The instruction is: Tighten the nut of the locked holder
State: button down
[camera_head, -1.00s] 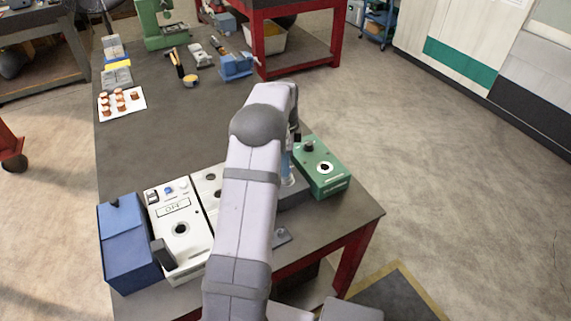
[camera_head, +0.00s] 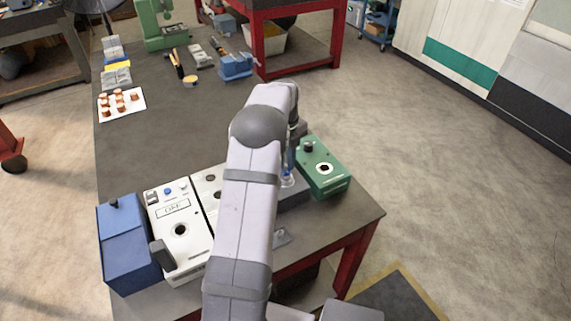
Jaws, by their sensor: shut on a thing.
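My gripper (camera_head: 288,180) is mostly hidden behind my arm, low over a dark grey block (camera_head: 293,196) on the bench. It is shut on a small part there, which I take to be the nut. A bluish, see-through upright piece shows beside the arm at that spot. The holder and its lock are hidden or too small to make out.
A green box (camera_head: 335,178) with a knob and a round hole stands close right. White boxes (camera_head: 193,237) and a blue box (camera_head: 128,240) stand left. A white board of copper-coloured parts (camera_head: 121,105) lies farther back. The middle of the bench (camera_head: 170,140) is clear.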

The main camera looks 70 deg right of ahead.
jog(key=shift+d+r+m, duration=0.1)
jog(key=shift+r+m, duration=0.1)
jog(key=shift+m, duration=0.2)
jog(key=c, duration=1.5)
grip_release()
jog(key=shift+f, duration=0.1)
jog(key=shift+r+b, duration=1.4)
jog(key=shift+r, duration=2.3)
